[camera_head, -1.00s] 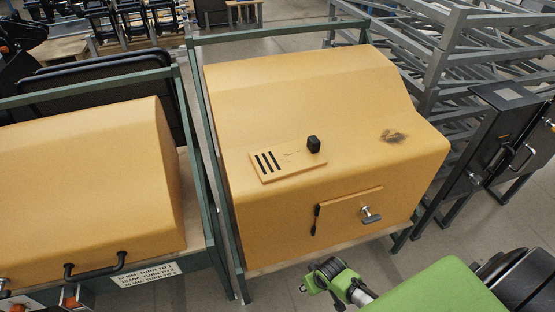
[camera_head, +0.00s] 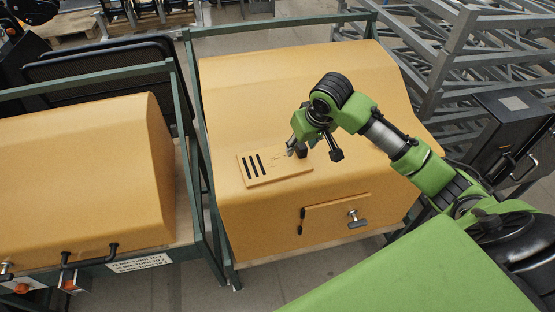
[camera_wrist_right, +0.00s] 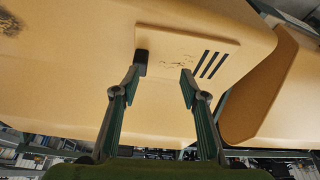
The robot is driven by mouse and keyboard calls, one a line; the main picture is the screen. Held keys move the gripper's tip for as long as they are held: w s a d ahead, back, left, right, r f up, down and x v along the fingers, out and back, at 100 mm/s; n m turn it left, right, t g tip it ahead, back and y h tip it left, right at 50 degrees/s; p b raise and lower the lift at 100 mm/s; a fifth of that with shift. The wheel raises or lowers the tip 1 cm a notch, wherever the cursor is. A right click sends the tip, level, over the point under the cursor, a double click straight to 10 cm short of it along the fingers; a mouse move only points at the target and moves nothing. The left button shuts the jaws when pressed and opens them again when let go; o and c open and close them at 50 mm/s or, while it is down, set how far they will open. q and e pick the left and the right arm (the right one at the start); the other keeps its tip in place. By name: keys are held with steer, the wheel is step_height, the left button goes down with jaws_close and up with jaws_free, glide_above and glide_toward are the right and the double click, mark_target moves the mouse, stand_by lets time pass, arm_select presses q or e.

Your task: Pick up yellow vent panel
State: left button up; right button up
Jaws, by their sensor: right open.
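The yellow vent panel (camera_head: 275,171) lies flat on the sloping top of a yellow housing (camera_head: 255,95). It has several dark slots at its left end and a black knob (camera_wrist_right: 141,57) at its other end. In the right wrist view the panel (camera_wrist_right: 178,42) shows dark scuffs between knob and slots. My right gripper (camera_head: 317,153) is open and empty above the panel's knob end and partly hides the knob in the head view. In the wrist view its fingers (camera_wrist_right: 160,82) point toward the panel, the left fingertip close to the knob; contact cannot be told. My left gripper is out of view.
The housing's front has a small door (camera_head: 335,214) with a T-handle (camera_head: 356,219). Green frame posts (camera_head: 199,150) stand beside it. A second yellow housing (camera_head: 85,185) is at left, grey metal racks (camera_head: 480,60) and a black cabinet (camera_head: 510,135) at right.

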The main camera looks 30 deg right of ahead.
mark_target(302, 145)
steer(key=w+d+r+m, duration=0.1)
steer(key=w+d+r, duration=0.1)
steer(key=d+r, duration=0.1)
steer(key=p+x, duration=0.1)
steer(key=x, duration=0.6)
steer(key=shift+w+d+f, duration=0.15)
steer(key=shift+d+f, duration=0.05)
steer(key=shift+f, duration=0.15)
steer(key=shift+w+d+f+p, duration=0.1)
steer(key=shift+w+f+p, duration=0.05)
steer(key=shift+f+p, duration=0.25)
steer(key=shift+d+p+x, duration=0.15)
steer(key=shift+p+x, duration=0.15)
steer(key=shift+x, duration=0.85)
steer(key=shift+d+p+x, duration=0.1)
steer(key=shift+p+x, duration=0.15)
steer(key=shift+x, duration=0.9)
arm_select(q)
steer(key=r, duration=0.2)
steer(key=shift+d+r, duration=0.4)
arm_select(e)
jaws_close()
